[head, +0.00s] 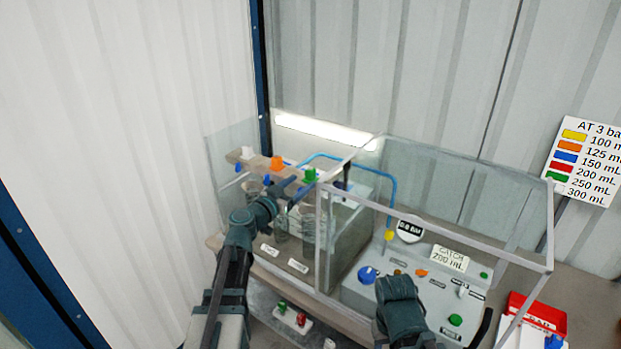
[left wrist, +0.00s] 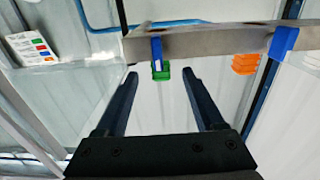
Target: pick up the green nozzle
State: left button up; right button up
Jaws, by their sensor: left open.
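The green nozzle (head: 310,175) sits at the right end of a rail inside the clear enclosure. In the left wrist view the green nozzle (left wrist: 161,71) shows beside the rail, partly behind a blue clip, between my fingertips. My left gripper (head: 289,190) reaches in from the left toward the rail, close to the green nozzle. In the left wrist view its fingers (left wrist: 160,75) are apart, one on each side of the nozzle, with visible gaps. My right arm is at the lower middle of the head view; its fingers do not show.
An orange nozzle (head: 277,163) and a white one (head: 247,152) sit farther left on the rail (head: 262,161). Beakers (head: 308,226) stand below. Clear panels (head: 460,205) and a blue tube (head: 391,190) lie right. A red tray (head: 537,312) is far right.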

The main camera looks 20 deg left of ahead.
aim_at(308, 179)
pick_arm(q)
jog(key=shift+w+d, duration=0.15)
jog(key=shift+w, duration=0.2)
jog(key=shift+w, duration=0.1)
jog(key=x, duration=0.5)
jog(key=shift+f, duration=0.25)
grip_shut()
